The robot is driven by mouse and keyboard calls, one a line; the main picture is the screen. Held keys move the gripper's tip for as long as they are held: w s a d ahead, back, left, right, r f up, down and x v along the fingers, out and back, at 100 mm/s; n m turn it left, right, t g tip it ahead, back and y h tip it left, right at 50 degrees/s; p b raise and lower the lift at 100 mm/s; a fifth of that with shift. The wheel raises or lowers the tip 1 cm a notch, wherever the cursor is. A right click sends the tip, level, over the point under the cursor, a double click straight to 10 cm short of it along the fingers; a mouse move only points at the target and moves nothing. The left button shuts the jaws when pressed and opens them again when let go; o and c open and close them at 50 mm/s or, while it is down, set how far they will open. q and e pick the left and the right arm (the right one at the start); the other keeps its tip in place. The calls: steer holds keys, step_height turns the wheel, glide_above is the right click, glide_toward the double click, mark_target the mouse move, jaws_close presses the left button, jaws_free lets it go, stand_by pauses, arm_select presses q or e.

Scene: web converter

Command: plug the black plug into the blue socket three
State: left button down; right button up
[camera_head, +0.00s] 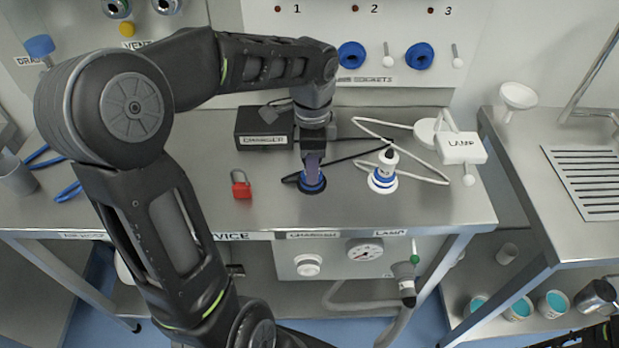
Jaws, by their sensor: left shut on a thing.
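The black plug (312,186), with a blue ring, stands on the steel bench below my left gripper (313,163). The gripper points down and is shut on the plug's top. A black cable runs from the plug to the charger box. Blue socket three (419,56) is on the back panel at the upper right, below the number 3, with a white-tipped pin beside it. Blue socket two (351,54) is left of it, partly behind my left arm. The place below number 1 is hidden by my arm. My right gripper cannot be made out.
A white plug (383,172) with a blue ring stands right of the black one, its white cable looping to the lamp (460,148). The charger box (263,128) and a red padlock (240,184) are to the left. A sink bench (530,200) stands right.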

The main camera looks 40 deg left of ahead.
arm_select(q)
steer(key=shift+r, duration=0.15)
arm_select(e)
steer(key=shift+r, duration=0.1)
arm_select(q)
steer(key=shift+r+p, duration=3.3)
steer(key=shift+r, duration=0.55)
arm_select(e)
step_height(320, 180, up, 6)
steer(key=shift+r, duration=0.2)
